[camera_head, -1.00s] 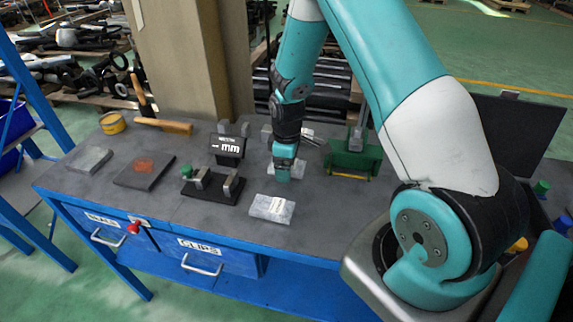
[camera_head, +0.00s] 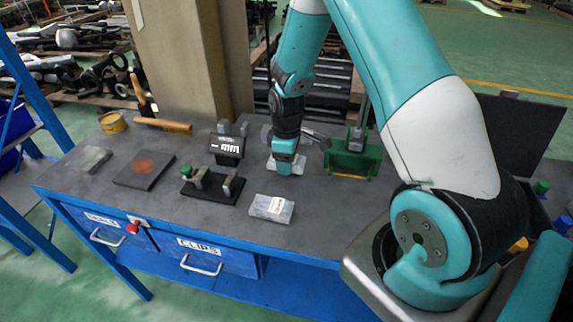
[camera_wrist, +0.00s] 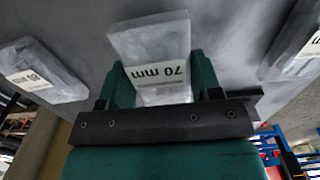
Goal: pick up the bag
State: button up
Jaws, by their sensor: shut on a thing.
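A clear, labelled bag (camera_wrist: 152,45) marked "70 mm" sits between my gripper's green fingers in the wrist view. My gripper (camera_head: 286,161) is shut on it, and part of the bag (camera_head: 299,164) shows beside the fingers in the head view. I cannot tell whether its underside touches the bench. A second labelled bag (camera_head: 272,208) lies near the front edge of the bench. A third bag (camera_head: 93,159) lies at the far left. Two other labelled bags flank the held one in the wrist view.
A pillar (camera_head: 185,60) stands behind. Bare bench lies in front of my gripper.

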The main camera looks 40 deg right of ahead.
notch_tip(320, 180, up, 18)
jog(key=r+b, duration=0.1)
jog(key=b, duration=0.1)
jog(key=m, duration=0.8)
send_over(268, 189)
notch_tip(268, 189, down, 16)
jog(key=shift+s+r, duration=0.1)
jog(key=shift+r, duration=0.05)
